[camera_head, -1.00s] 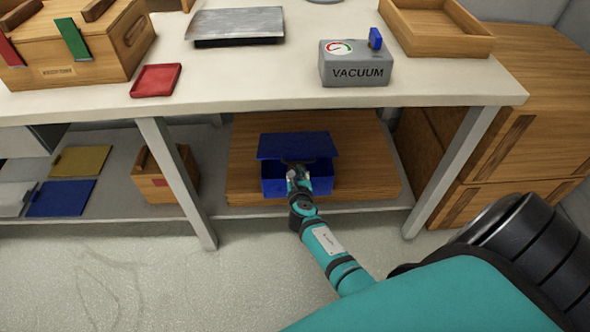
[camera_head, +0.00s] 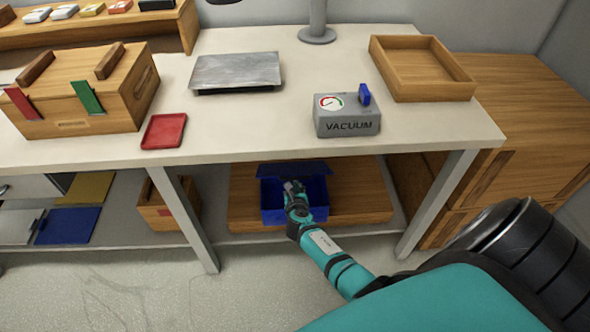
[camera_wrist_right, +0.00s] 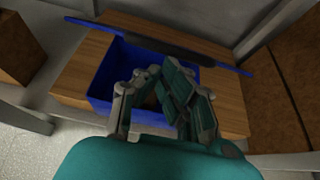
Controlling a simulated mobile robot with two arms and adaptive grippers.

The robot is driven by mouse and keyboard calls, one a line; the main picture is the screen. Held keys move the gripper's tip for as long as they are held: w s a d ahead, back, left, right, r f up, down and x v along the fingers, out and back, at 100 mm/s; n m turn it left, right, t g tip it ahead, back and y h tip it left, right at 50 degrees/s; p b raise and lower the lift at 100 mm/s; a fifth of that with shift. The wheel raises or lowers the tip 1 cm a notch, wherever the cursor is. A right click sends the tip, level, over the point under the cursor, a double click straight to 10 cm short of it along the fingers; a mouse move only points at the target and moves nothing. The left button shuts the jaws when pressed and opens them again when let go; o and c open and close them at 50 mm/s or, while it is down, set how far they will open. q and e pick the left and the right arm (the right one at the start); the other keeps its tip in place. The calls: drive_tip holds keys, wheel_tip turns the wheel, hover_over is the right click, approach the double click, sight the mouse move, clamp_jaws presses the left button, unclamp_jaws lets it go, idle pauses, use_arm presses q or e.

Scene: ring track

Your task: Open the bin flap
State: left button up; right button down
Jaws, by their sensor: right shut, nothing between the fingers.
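The blue bin (camera_head: 273,208) stands on a wooden board on the shelf under the table. Its blue flap (camera_head: 283,169) is swung up and tilted back at the bin's rear, leaving the inside open to view. In the right wrist view the bin (camera_wrist_right: 104,84) lies below the flap (camera_wrist_right: 170,41), which shows nearly edge-on. My right gripper (camera_head: 293,187) is shut and empty, over the bin's opening in front of the flap. It also shows in the right wrist view (camera_wrist_right: 160,82). I cannot tell whether it touches the flap. My left gripper is out of view.
The white tabletop (camera_head: 240,130) overhangs the bin, with table legs (camera_head: 190,220) on both sides. A wooden box (camera_head: 160,212) stands left of the bin on the shelf. The vacuum box (camera_head: 347,122) stands on the table above. Wooden crates (camera_head: 520,130) stand at the right.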

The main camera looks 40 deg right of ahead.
use_arm(q)
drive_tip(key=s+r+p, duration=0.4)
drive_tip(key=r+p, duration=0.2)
drive_tip(key=p, duration=0.1)
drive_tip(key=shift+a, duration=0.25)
use_arm(e)
drive_tip(key=w+d+r, duration=0.4)
drive_tip(key=w+r, duration=0.3)
drive_tip(key=r, duration=0.2)
drive_tip(key=shift+w+d+r, duration=0.15)
drive_tip(key=shift+d+r, duration=0.05)
drive_tip(key=shift+d, duration=0.15)
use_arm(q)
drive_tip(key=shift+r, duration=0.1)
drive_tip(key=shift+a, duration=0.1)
